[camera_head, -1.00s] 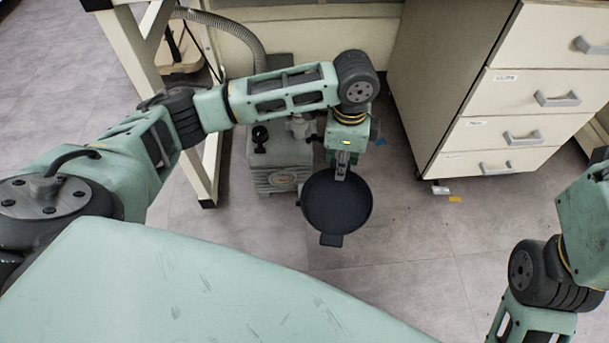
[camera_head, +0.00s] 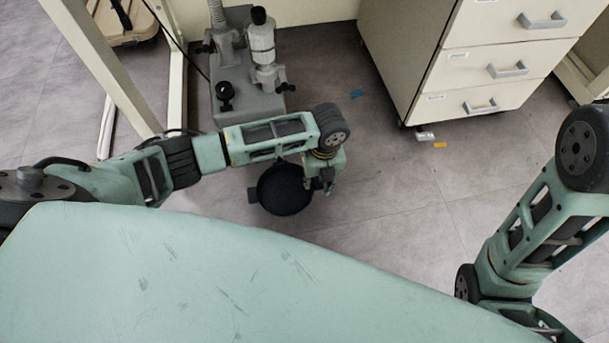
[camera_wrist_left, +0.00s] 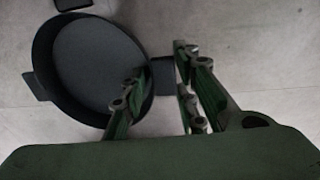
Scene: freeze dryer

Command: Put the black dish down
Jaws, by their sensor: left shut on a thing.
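The black dish (camera_head: 283,192) is round and shallow with small side handles. It is in the middle of the head view, partly hidden by my left arm, and appears to be held above the floor. My left gripper (camera_head: 325,181) is at its right side. In the left wrist view the dish (camera_wrist_left: 95,62) shows its open, empty inside. The fingers of my left gripper (camera_wrist_left: 160,100) stand on either side of its right handle (camera_wrist_left: 163,76), shut on it. My right arm is at the right of the head view, but its gripper is out of view.
A grey pump (camera_head: 240,95) with a hose stands on the floor beyond my left arm. A cream drawer cabinet (camera_head: 490,70) stands at the back right. A pale bench leg (camera_head: 176,85) is at the left. The grey floor (camera_head: 400,200) between the dish and cabinet is mostly clear.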

